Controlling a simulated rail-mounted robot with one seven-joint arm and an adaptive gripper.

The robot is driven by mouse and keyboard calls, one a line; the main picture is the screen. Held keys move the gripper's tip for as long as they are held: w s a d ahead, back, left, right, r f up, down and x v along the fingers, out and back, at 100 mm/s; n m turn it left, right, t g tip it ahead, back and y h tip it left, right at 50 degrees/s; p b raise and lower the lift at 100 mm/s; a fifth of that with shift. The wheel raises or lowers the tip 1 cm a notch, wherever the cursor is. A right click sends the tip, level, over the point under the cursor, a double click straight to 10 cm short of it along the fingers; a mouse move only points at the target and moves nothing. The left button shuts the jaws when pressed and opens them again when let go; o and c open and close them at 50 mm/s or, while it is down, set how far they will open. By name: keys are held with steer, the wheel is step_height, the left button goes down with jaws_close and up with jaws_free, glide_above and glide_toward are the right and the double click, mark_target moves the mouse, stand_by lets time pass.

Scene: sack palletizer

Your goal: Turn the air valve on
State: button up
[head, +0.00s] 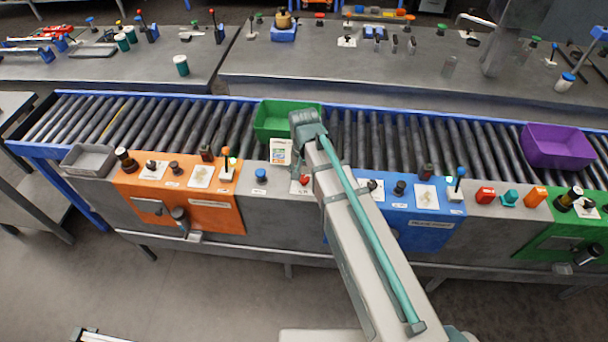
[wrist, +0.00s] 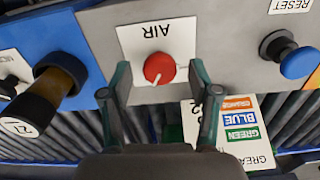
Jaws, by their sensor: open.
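The air valve is a round red knob (wrist: 159,68) with a thin white pointer line, on a white plate marked AIR on the grey panel. A bit of the red knob (head: 304,179) shows beside my arm in the head view. My gripper (wrist: 160,79) is open, with one finger on each side of the knob and gaps between. Whether the fingertips reach down to the knob's depth is hard to tell. In the head view my arm hides the gripper.
A blue RESET button (wrist: 298,62) is near the knob. A dark cylindrical control (wrist: 45,95) stands on the blue panel (head: 425,232). A printed card (head: 281,151) stands beside my arm. A green bin (head: 272,121) and a purple bin (head: 560,145) sit on the roller conveyor.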

mark_target(304, 178)
step_height(304, 178, up, 12)
stand_by(0.7)
